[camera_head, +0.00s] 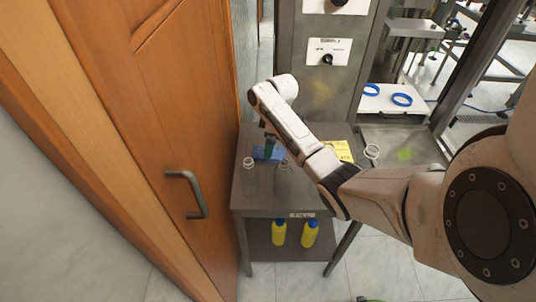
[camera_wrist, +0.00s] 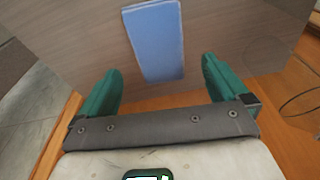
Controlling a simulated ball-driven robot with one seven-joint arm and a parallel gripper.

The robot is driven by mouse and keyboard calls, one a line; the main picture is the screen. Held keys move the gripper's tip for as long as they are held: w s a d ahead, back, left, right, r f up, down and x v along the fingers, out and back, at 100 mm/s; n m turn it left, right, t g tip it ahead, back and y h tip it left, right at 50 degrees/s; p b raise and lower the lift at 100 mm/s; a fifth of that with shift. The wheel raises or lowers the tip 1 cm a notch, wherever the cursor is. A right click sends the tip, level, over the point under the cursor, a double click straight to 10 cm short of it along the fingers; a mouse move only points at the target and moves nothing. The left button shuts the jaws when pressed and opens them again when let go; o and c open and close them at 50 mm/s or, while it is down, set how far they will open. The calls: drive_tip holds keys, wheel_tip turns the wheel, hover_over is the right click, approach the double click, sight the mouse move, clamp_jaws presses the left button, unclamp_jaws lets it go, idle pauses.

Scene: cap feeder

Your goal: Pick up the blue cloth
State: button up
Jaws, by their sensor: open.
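The blue cloth (camera_wrist: 156,40) lies flat on the grey table, a light blue rectangle in the wrist view. It also shows as a small blue patch in the head view (camera_head: 261,154), partly covered by my gripper (camera_head: 268,142). In the wrist view my gripper (camera_wrist: 163,80) has its two green fingers spread apart with nothing between the tips but the near end of the cloth beyond them. I cannot tell the exact height of the fingers above the cloth.
A wooden door (camera_head: 150,130) stands close on the left. Blue rings (camera_head: 401,99) lie on a white surface behind right.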

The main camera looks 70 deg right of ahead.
sight(279, 153)
drive_tip(key=f, duration=0.5)
drive_tip(key=shift+w, duration=0.2)
drive_tip(key=shift+c, duration=0.2)
drive_tip(key=c, duration=1.1)
